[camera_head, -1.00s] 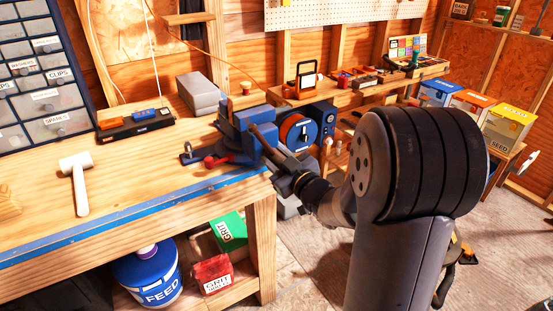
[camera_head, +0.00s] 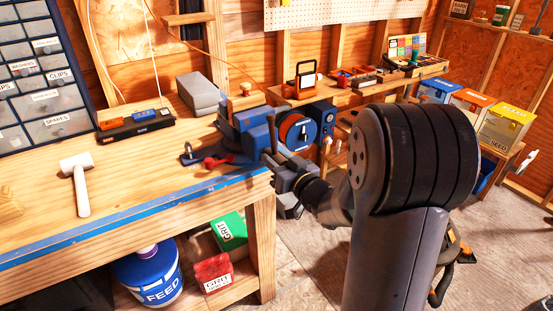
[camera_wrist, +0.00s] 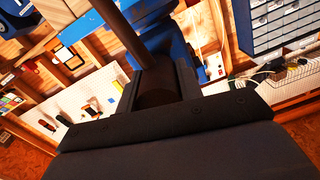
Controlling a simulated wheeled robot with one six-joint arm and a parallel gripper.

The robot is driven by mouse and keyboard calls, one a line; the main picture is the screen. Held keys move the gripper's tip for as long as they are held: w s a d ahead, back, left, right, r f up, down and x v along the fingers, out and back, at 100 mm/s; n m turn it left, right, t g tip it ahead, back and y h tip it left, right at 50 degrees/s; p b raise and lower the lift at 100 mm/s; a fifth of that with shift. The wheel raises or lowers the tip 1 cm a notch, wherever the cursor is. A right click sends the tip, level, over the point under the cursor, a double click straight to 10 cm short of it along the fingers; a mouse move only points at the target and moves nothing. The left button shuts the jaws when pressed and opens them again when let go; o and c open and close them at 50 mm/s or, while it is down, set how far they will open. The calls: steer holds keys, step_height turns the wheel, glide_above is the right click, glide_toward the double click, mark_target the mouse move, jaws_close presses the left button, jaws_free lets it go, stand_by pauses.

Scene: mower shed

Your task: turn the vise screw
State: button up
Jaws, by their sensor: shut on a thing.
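The blue vise (camera_head: 246,132) is mounted at the right front corner of the workbench. A dark handle bar (camera_head: 272,132) stands nearly upright at its screw end. In the wrist view the bar (camera_wrist: 122,32) slants down from the top to the dark round screw head (camera_wrist: 157,85). My gripper (camera_head: 284,172) is at the front of the vise and is shut on the screw end. Its fingers hide part of the head in the wrist view. The blue vise body (camera_wrist: 165,38) shows behind it. I cannot tell the exact finger contact points.
The wooden workbench (camera_head: 130,190) holds a white mallet (camera_head: 78,182), a red-handled tool (camera_head: 218,162) and grey boxes (camera_head: 200,94) near the vise. A blue FEED tub (camera_head: 148,276) stands below. Feed boxes (camera_head: 507,126) are at right.

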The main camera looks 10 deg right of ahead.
steer(key=shift+f, duration=0.1)
steer(key=o, duration=1)
steer(key=shift+s+d, duration=0.1)
steer(key=shift+s, duration=0.05)
steer(key=b+v, duration=0.1)
steer(key=v, duration=0.9)
steer(key=shift+s+d, duration=0.1)
steer(key=shift+s, duration=0.2)
